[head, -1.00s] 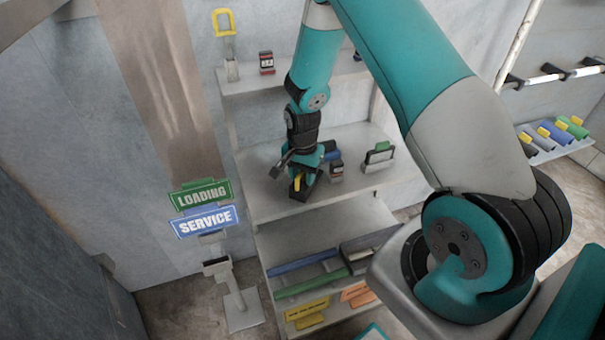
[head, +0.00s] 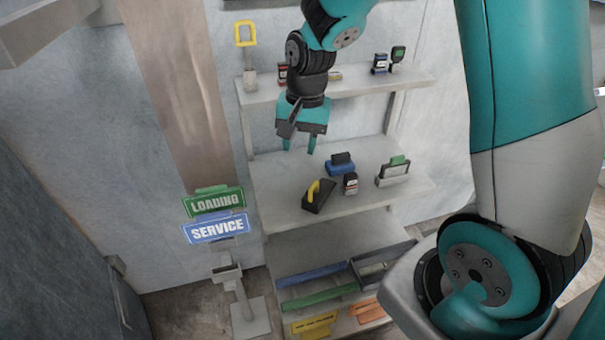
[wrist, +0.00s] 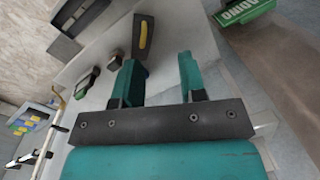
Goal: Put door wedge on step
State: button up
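The door wedge, which I take to be the black block with a yellow handle (head: 318,196), rests on the middle shelf (head: 275,205) of a tiered stand, near its front left. It also shows in the wrist view (wrist: 143,38), beyond the fingertips. My gripper (head: 299,147) is above and behind the wedge, apart from it. In the wrist view my gripper (wrist: 157,75) has its two teal fingers spread with nothing between them. Which surface is the step I cannot tell for certain.
A blue-topped block (head: 341,163), a small dark bottle (head: 350,184) and a green-topped frame (head: 394,172) stand right of the wedge. The upper shelf (head: 355,85) holds small items. LOADING (head: 214,203) and SERVICE (head: 217,228) signs stand left. The middle shelf's left end is clear.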

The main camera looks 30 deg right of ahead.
jog(key=s+a+r+n+y, duration=0.1)
jog(key=s+a+r+n, duration=0.4)
jog(key=s, duration=0.5)
jog(key=s+a+r+n+y, duration=0.2)
jog(key=s+a+r+n, duration=0.4)
jog(key=s+a+n, duration=0.2)
jog(key=shift+s+a+r+n, duration=0.15)
jog(key=shift+s+r+n, duration=0.05)
jog(key=shift+s+n, duration=0.85)
jog(key=shift+s+a, duration=0.1)
